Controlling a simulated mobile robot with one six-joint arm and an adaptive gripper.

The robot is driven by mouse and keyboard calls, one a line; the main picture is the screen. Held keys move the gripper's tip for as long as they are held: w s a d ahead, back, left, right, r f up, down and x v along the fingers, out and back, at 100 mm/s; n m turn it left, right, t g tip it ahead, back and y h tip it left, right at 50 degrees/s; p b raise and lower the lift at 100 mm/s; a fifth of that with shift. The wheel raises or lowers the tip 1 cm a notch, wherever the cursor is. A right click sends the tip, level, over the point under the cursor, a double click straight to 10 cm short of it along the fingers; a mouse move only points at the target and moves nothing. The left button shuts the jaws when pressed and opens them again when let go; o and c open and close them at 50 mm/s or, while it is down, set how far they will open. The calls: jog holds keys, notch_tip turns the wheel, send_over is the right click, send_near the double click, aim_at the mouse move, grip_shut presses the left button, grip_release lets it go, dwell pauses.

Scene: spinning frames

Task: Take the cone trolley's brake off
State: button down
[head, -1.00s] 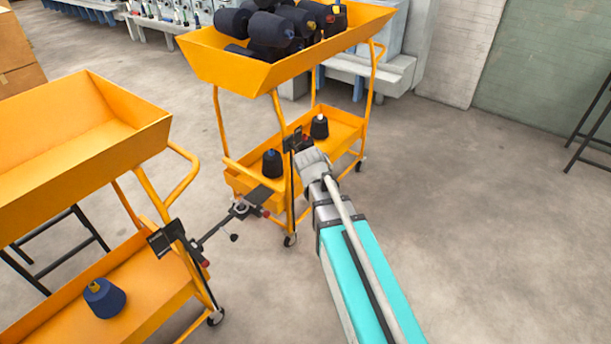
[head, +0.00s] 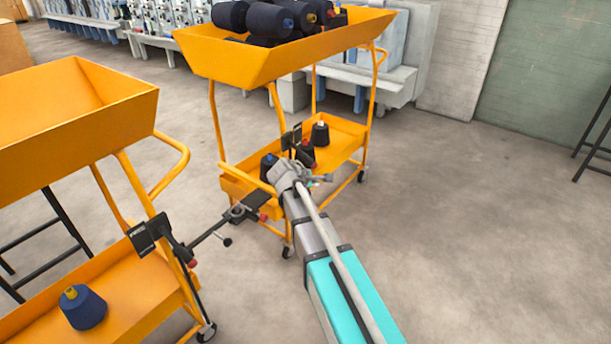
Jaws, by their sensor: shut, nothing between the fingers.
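The far orange cone trolley (head: 244,64) stands upright with several dark cones (head: 265,20) in its top tray. A black bracket (head: 291,137) with a red-tipped part (head: 307,150) sits on its near post. My gripper (head: 281,170) is shut and empty just below this bracket, in front of the lower tray; contact cannot be told. It partly hides a dark cone (head: 268,164) and the post. A nearer orange trolley (head: 75,150) at left has an empty top tray. It carries a similar black bracket (head: 146,234) with a red-tipped lever (head: 191,263).
A black bar with a joint (head: 238,212) spans the gap between the trolleys. A blue cone (head: 84,308) stands in the near trolley's lower tray. Grey machines (head: 360,80) line the back. The floor at right (head: 480,220) is clear, up to a black stand (head: 595,130).

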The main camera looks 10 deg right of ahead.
aim_at(303, 154)
jog(key=w+a+f+n+t+h+b, duration=0.1)
jog(key=w+a+f+n+t+b, duration=0.4)
jog(key=w+a+f+n+b, duration=0.2)
jog(key=shift+w+n+b, duration=1)
jog(key=shift+w+b, duration=1.2)
jog(key=shift+b, duration=0.4)
jog(key=shift+w, duration=0.1)
jog(key=b+x, duration=0.3)
jog(key=x, duration=0.7)
jog(key=shift+s+d+r+p, duration=0.2)
jog(key=shift+s+r+p, duration=0.05)
jog(key=shift+r+p, duration=0.4)
jog(key=shift+s+d+r+p, duration=0.25)
jog(key=shift+s+r+p, duration=0.05)
jog(key=shift+r+p, duration=0.35)
jog(key=shift+s+d+r+p, duration=0.25)
jog(key=shift+r+p, duration=0.3)
jog(key=shift+r, duration=0.15)
jog(key=shift+a, duration=0.25)
jog(key=shift+s+r+h, duration=0.1)
jog(key=shift+r+h, duration=0.05)
jog(key=shift+h, duration=0.15)
